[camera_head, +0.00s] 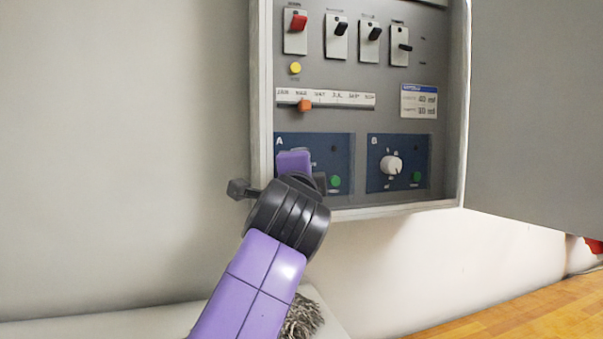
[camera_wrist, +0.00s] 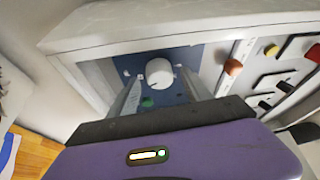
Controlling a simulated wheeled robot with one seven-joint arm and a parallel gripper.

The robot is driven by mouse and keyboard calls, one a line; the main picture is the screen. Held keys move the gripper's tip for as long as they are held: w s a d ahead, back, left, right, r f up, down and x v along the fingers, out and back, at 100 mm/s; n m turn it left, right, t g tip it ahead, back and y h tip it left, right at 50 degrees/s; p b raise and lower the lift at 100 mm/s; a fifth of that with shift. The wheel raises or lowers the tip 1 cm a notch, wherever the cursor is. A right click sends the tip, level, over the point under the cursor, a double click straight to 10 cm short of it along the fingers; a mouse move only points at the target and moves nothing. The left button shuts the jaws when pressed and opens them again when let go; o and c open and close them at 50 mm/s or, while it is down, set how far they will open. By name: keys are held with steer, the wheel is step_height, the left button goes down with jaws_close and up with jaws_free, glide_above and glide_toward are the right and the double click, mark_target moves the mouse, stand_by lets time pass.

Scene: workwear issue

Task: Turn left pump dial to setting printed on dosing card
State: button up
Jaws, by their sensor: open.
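The dosing card (camera_head: 418,101) is a white label with a blue header on the cabinet's back panel; its small print is too blurred to read. The left pump panel A (camera_head: 343,160) is blue with a green button (camera_head: 335,182); its dial is hidden behind my gripper (camera_head: 305,172) in the head view. In the wrist view the white dial (camera_wrist: 159,73) shows on the blue panel. My gripper (camera_wrist: 161,84) is open, with one finger on each side of the dial; I cannot tell whether they touch it. The dial's pointer setting is not readable.
Panel B (camera_head: 375,172) with its own white dial (camera_head: 391,166) is to the right. Above are an orange slider (camera_head: 305,105), a yellow button (camera_head: 295,68), a red switch (camera_head: 298,23) and several black switches. The cabinet's left wall (camera_head: 262,100) is close to my gripper; its open door (camera_head: 535,110) is at right.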

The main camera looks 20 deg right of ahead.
steer(key=b+v, duration=0.2)
steer(key=v, duration=0.5)
steer(key=shift+s, duration=0.3)
steer(key=shift+a, duration=0.1)
